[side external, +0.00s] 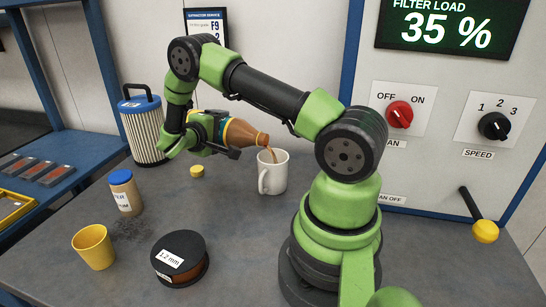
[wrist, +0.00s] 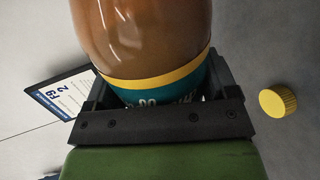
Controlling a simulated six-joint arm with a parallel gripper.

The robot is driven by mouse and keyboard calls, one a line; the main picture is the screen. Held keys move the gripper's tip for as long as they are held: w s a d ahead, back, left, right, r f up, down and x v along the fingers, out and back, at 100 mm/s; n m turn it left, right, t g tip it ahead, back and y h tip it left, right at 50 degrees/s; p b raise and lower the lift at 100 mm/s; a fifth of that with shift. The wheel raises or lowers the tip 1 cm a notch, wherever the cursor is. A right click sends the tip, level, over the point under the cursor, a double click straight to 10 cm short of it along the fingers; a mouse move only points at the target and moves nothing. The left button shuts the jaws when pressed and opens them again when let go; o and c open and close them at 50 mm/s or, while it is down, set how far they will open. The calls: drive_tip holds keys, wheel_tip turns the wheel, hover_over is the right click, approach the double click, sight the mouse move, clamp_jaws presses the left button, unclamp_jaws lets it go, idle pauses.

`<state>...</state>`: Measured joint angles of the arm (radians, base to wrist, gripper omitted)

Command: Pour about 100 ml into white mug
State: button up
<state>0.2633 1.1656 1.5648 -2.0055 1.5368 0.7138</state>
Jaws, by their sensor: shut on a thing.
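The white mug (side external: 272,172) stands upright on the table, its handle toward the lower left. A brown bottle (side external: 243,134) with a teal and yellow label is held tilted, its neck down to the right, just above the mug. A thin brown stream runs from its mouth into the mug; the level inside cannot be seen. My gripper (side external: 218,130) is shut on the bottle's body. In the wrist view the bottle (wrist: 145,35) fills the top middle, between the jaws. The yellow cap (side external: 197,171) lies on the table; it also shows in the wrist view (wrist: 278,101).
A yellow cup (side external: 94,247), a blue-lidded jar (side external: 125,193) and a black spool (side external: 180,258) stand at the front left. A filter canister (side external: 143,128) stands behind. Dark grains lie near the jar. The control panel is at right.

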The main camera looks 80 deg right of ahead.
drive_tip(key=shift+f, duration=0.2)
drive_tip(key=shift+w+f+n+g, duration=0.1)
drive_tip(key=shift+f+n+g, duration=0.25)
drive_tip(key=shift+n, duration=0.45)
drive_tip(key=shift+w+f+n+g, duration=0.25)
drive_tip(key=shift+f+n+g, duration=0.2)
drive_tip(key=shift+f+n, duration=0.45)
drive_tip(key=shift+s, duration=0.1)
drive_tip(key=shift+n, duration=0.3)
